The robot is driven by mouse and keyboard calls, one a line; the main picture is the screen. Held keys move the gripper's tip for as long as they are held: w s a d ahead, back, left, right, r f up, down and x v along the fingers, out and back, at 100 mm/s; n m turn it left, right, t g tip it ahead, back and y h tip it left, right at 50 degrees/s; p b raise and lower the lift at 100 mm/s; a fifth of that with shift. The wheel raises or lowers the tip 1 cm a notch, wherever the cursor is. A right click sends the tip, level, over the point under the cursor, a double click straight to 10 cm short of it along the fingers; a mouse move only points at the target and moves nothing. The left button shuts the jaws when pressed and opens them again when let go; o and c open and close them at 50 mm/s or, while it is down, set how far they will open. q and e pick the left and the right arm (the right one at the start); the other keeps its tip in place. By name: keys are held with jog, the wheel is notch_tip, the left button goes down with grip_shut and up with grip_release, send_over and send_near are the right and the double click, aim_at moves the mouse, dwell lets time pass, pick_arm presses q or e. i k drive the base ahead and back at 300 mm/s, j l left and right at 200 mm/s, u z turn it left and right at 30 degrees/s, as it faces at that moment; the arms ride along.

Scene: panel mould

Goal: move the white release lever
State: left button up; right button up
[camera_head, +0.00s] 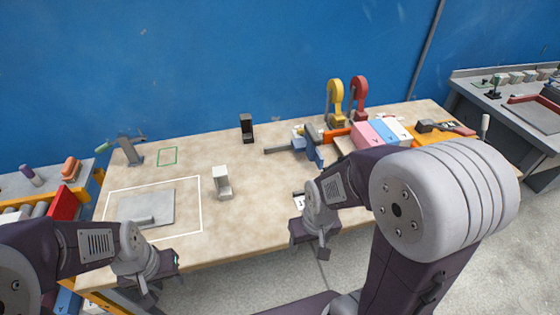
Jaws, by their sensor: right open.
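A lever with a pale, whitish handle (485,122) stands upright at the far right end of the table; its lower part is hidden behind my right arm. It is the only white lever I can make out. My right gripper (322,252) is open and empty by the table's front edge, well left of the lever. My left gripper (150,285) is low at the front left, far from the lever; its fingers are too unclear to tell their opening.
A grey plate (146,208) lies inside a white outline on the wooden table (240,235). A white-topped block (222,182), a black stand (246,128) and a grey clamp (131,150) stand nearby. Pink, white and blue blocks (372,134) sit at the right. Mid-table is mostly free.

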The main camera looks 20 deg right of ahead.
aim_at(485, 118)
jog(key=z, duration=2.15)
jog(key=i+l+u, duration=0.15)
jog(key=i+l, duration=0.35)
jog(key=i, duration=0.25)
jog(key=i+l+u, duration=0.1)
jog(key=i+l, duration=0.5)
jog(key=i, duration=0.15)
